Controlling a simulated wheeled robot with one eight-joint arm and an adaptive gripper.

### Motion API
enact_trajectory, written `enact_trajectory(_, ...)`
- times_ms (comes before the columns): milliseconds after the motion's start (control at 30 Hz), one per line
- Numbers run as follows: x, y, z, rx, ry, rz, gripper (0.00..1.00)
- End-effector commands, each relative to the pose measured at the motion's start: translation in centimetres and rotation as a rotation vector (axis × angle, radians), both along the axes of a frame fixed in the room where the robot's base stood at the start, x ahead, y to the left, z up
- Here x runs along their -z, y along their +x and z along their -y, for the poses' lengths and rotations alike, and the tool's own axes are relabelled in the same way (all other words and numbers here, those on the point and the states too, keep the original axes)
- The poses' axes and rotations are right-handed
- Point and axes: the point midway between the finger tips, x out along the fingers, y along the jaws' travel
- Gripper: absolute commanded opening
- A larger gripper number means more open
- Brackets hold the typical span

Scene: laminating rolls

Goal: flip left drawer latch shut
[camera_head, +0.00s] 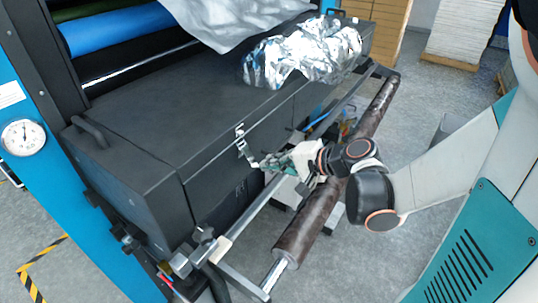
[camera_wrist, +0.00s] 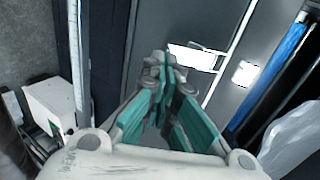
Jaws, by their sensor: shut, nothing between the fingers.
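The left drawer latch (camera_head: 242,143) is a small silver metal fitting on the front of the dark grey drawer box (camera_head: 215,175). Its lower part appears to stick out from the face toward my gripper. In the wrist view, a pale metal latch part (camera_wrist: 195,57) lies just beyond the fingertips, with a second bright plate (camera_wrist: 243,73) to its right. My gripper (camera_head: 264,163) is shut and empty, with its tips close to the latch's lower end. I cannot tell whether they touch. The tips also show in the wrist view (camera_wrist: 165,68).
A brown roll (camera_head: 312,222) on a metal bar runs in front of the box, under my arm. Crumpled silver foil (camera_head: 300,55) lies on the box top. A black handle (camera_head: 90,132) and a gauge (camera_head: 23,137) are at left.

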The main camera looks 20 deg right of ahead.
Motion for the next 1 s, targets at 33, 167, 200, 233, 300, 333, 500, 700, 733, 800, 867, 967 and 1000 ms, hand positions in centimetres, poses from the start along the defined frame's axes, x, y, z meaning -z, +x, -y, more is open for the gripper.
enact_trajectory(33,1.3,0.1,0.0,0.001,0.023,0.031,0.0)
enact_trajectory(167,2.0,0.4,-0.2,0.001,0.081,0.111,0.0)
enact_trajectory(200,2.2,0.5,-0.3,0.0,0.099,0.135,0.0)
enact_trajectory(233,2.4,0.5,-0.3,0.0,0.112,0.152,0.0)
enact_trajectory(300,2.6,0.7,-0.5,0.0,0.14,0.192,0.0)
enact_trajectory(333,2.7,0.8,-0.5,0.0,0.153,0.21,0.0)
enact_trajectory(500,3.1,1.2,-0.9,-0.001,0.159,0.218,0.0)
enact_trajectory(700,3.5,1.7,-1.3,-0.002,0.159,0.217,0.0)
enact_trajectory(733,3.6,1.7,-1.3,-0.002,0.158,0.216,0.0)
enact_trajectory(800,3.7,1.8,-1.4,-0.001,0.158,0.217,0.0)
enact_trajectory(867,3.7,1.9,-1.4,-0.001,0.158,0.217,0.0)
enact_trajectory(967,3.7,2.0,-1.4,-0.001,0.158,0.217,0.0)
enact_trajectory(1000,3.8,2.0,-1.5,-0.001,0.158,0.217,0.0)
